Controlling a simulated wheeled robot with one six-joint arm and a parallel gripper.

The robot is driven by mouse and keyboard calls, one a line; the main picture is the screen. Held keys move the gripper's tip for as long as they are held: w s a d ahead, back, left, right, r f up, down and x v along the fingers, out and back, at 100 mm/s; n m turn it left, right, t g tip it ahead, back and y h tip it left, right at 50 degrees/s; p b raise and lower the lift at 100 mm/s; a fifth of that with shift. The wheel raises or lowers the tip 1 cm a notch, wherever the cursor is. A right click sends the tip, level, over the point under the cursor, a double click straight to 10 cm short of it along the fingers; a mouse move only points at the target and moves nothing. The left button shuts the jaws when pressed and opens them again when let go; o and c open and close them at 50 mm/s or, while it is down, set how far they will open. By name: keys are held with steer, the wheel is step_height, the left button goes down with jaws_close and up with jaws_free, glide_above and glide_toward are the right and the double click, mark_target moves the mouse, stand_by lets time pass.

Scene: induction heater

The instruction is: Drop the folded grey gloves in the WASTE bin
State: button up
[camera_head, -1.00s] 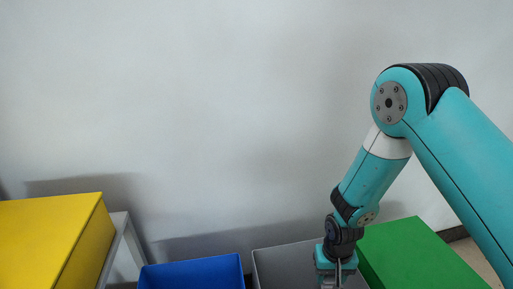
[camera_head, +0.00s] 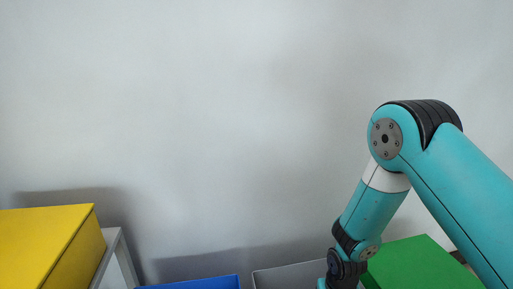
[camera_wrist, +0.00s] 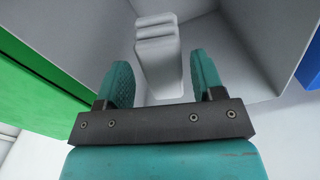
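The folded grey gloves (camera_wrist: 158,42) show in the wrist view as a pale, ridged, long block. They lie beyond and between the fingertips, over the inside of the grey bin (camera_wrist: 230,55). My gripper (camera_wrist: 160,66) is open, with its two teal fingers apart and a narrow gap on each side of the gloves. I cannot tell whether the gloves rest on the bin floor. In the head view the grey bin's rim (camera_head: 290,270) shows at the bottom edge, and my gripper and the gloves are out of the picture. No WASTE label is readable.
A blue bin (camera_head: 205,283) stands left of the grey bin. A green box (camera_head: 415,262) is on its right, also seen in the wrist view (camera_wrist: 35,85). A yellow box (camera_head: 45,245) on a grey stand is at the far left. A bare wall rises behind.

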steer(key=shift+o, duration=0.8)
step_height(320, 180, up, 17)
steer(key=p, duration=0.4)
steer(key=shift+r, duration=0.2)
